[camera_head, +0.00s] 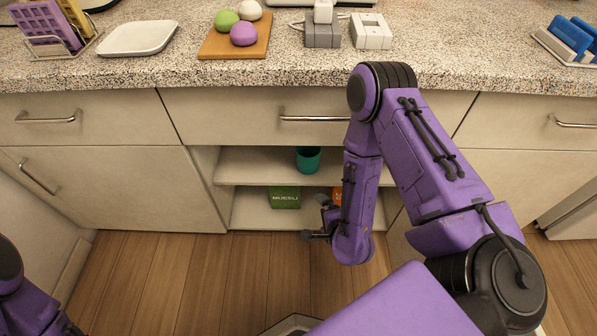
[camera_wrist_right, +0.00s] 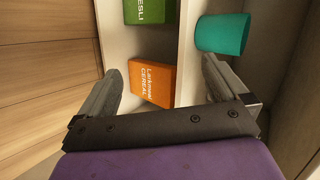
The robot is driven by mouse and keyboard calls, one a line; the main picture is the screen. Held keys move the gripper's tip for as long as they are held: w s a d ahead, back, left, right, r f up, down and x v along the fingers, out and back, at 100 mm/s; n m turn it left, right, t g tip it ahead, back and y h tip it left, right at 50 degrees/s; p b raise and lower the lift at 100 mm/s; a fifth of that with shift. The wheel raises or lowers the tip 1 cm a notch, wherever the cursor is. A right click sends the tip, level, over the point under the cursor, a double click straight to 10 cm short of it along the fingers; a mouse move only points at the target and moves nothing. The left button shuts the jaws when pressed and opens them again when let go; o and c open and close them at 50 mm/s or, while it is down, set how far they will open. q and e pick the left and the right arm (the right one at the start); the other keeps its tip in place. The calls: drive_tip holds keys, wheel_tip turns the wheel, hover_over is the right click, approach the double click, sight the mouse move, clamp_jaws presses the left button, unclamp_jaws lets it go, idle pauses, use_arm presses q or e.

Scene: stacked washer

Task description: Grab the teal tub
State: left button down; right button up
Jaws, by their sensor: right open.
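The teal tub (camera_head: 308,159) stands on the upper shelf of the open cupboard below the counter. In the right wrist view the tub (camera_wrist_right: 222,34) shows at the upper right, beyond the finger on that side. My right gripper (camera_head: 319,218) is in front of the cupboard, lower than the tub and apart from it. In the right wrist view the right gripper (camera_wrist_right: 160,88) is open, with nothing between its fingers. Part of my left arm shows at the lower left of the head view, but its gripper is out of frame.
A green muesli box (camera_head: 285,197) and an orange cereal box (camera_wrist_right: 153,82) stand on the shelf below the tub. The shelf edge (camera_wrist_right: 184,70) separates the tub from the boxes. Closed doors and drawers flank the opening. The counter above holds a cutting board (camera_head: 236,42) and a white tray (camera_head: 138,38).

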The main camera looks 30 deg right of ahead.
drive_tip(key=w+d+f+m+t+h+b, duration=0.1)
drive_tip(key=w+f+m+t+b, duration=0.15)
drive_tip(key=w+m, duration=0.25)
drive_tip(key=w+d+f+m+t+b, duration=0.1)
drive_tip(key=w+d+m+t+b, duration=0.1)
drive_tip(key=w+m+b, duration=0.3)
drive_tip(key=m+t+h+b, duration=0.2)
drive_tip(key=m+t+b, duration=0.1)
drive_tip(key=m, duration=0.6)
approach(305, 148)
drive_tip(key=b+x, duration=0.1)
drive_tip(key=x, duration=0.5)
drive_tip(key=shift+w+r, duration=0.1)
drive_tip(key=shift+w, duration=0.1)
drive_tip(key=shift+w+d, duration=0.1)
drive_tip(key=shift+w, duration=0.25)
use_arm(q)
wheel_tip(305, 148, down, 16)
use_arm(e)
drive_tip(key=c, duration=0.8)
use_arm(q)
drive_tip(key=shift+r, duration=0.15)
use_arm(e)
drive_tip(key=shift+r, duration=0.15)
